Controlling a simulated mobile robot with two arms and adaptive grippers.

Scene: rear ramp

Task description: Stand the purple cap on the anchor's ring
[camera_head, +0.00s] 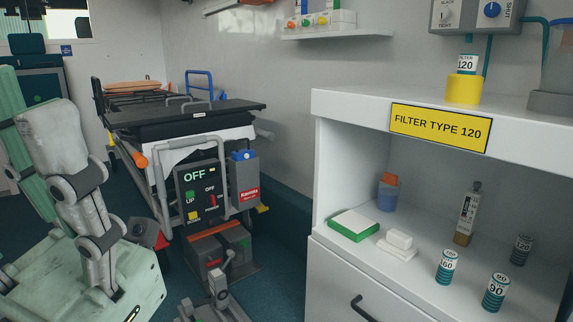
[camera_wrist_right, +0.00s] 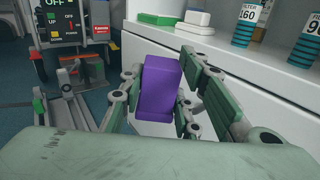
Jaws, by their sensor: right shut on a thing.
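The purple cap (camera_wrist_right: 156,95) is a block-like piece standing between the fingers of my right gripper (camera_wrist_right: 160,72) in the right wrist view. That gripper is shut on it, in front of the white cabinet. The head view does not show the cap or the right gripper. A grey metal fitting with a short post (camera_head: 218,292) stands on the floor at the bottom of the head view; it may be the anchor, but I cannot make out a ring. My left gripper (camera_head: 42,130) is partly in view at the left edge, its fingers pointing up; its opening is unclear.
A stretcher (camera_head: 185,112) with a control panel (camera_head: 197,203) stands behind. Some dark floor is free left of the cabinet.

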